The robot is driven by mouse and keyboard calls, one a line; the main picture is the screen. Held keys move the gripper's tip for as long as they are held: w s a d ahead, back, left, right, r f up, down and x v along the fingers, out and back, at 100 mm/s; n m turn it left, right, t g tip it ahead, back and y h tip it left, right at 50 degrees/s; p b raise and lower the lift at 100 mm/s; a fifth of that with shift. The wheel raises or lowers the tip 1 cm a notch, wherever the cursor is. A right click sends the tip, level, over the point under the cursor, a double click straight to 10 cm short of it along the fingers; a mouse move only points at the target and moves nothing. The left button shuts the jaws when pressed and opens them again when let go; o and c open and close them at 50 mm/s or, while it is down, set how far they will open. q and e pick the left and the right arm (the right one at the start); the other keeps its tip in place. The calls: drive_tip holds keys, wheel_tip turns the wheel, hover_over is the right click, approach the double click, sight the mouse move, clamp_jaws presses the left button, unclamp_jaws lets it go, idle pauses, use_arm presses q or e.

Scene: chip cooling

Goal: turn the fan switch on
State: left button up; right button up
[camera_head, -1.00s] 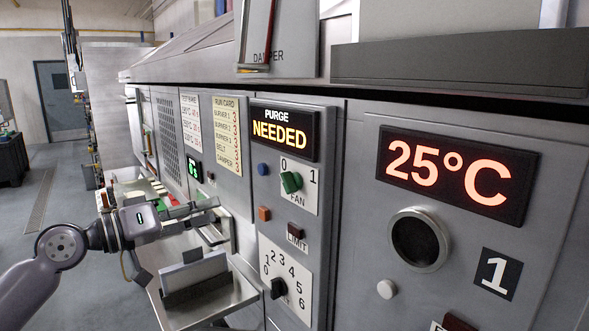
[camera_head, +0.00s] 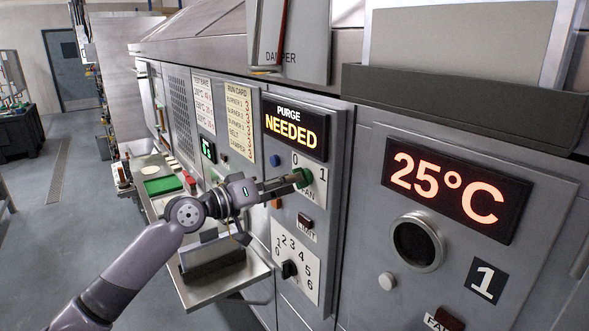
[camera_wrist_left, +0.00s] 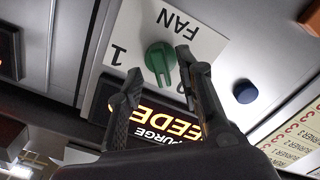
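The fan switch is a green rotary knob (camera_head: 303,178) on a white plate marked 0, 1 and FAN, on the grey machine front. In the left wrist view the knob (camera_wrist_left: 160,62) appears upside down, its ridge running roughly toward the partly hidden 0. My left gripper (camera_head: 292,182) reaches the knob from the left. In the wrist view the left gripper (camera_wrist_left: 159,65) is open, one finger to each side of the knob. I cannot tell whether the fingers touch it. My right gripper is not in view.
The purge display (camera_head: 295,127) reads NEEDED above the knob. A blue button (camera_head: 276,160) sits left of it, and the LIMIT switch (camera_head: 306,221) and numbered dial (camera_head: 289,269) are below. A metal tray (camera_head: 225,282) juts out under my arm.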

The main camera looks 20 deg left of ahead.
use_arm(q)
drive_tip(key=shift+p+x, duration=0.3)
drive_tip(key=shift+x, duration=0.9)
drive_tip(key=shift+a, duration=0.1)
drive_tip(key=shift+c, duration=0.4)
clamp_jaws()
drive_tip(key=shift+f, duration=0.1)
